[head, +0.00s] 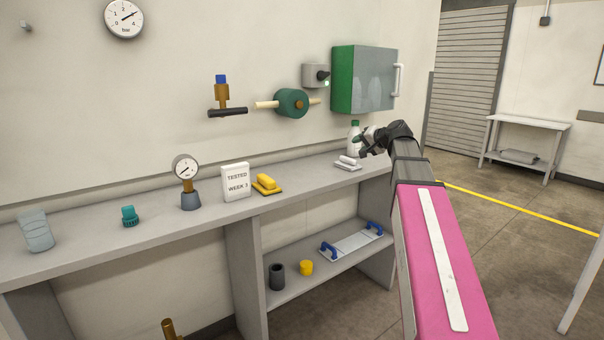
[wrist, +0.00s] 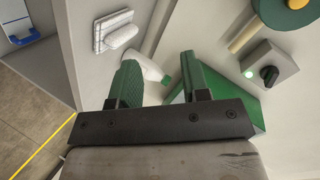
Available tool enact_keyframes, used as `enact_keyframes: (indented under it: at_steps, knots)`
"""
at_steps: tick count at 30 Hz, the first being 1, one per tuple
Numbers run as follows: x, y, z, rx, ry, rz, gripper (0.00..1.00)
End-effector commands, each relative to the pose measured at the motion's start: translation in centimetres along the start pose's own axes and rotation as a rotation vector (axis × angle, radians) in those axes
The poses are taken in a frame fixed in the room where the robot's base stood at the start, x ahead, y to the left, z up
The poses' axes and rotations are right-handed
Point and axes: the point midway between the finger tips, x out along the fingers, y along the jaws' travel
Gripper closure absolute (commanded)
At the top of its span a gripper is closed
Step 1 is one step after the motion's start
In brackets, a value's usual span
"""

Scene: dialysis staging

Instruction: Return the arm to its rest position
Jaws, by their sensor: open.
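My gripper (head: 366,143) is at the far end of my outstretched pink arm, above the right end of the grey counter (head: 205,196). In the wrist view its two green-padded fingers (wrist: 160,76) are apart, with nothing held between them. A white bottle with a green cap (head: 354,138) stands on the counter behind the gripper, partly hidden by it. The bottle also shows beyond the finger gap in the wrist view (wrist: 150,68). A white block with a rounded handle (head: 347,163) lies on the counter just left of the gripper.
A green-and-grey wall cabinet (head: 362,80) hangs above the gripper. A grey box with a knob (head: 315,75) and a green reel (head: 292,103) are on the wall. A gauge (head: 187,170), sign (head: 235,182) and yellow block (head: 267,184) stand along the counter.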

Motion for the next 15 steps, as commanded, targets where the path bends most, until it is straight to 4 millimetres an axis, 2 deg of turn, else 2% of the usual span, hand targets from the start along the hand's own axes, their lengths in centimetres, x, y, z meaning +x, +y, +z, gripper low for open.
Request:
enact_keyframes:
  at_steps: [1,7,15]
  knots:
    - [0.9,2.0,2.5,-0.006,-0.033,0.040,0.57]
    - [3.7,8.7,10.1,-0.045,-0.154,0.195,0.57]
    - [5.1,17.1,20.5,-0.111,-0.329,0.399,0.57]
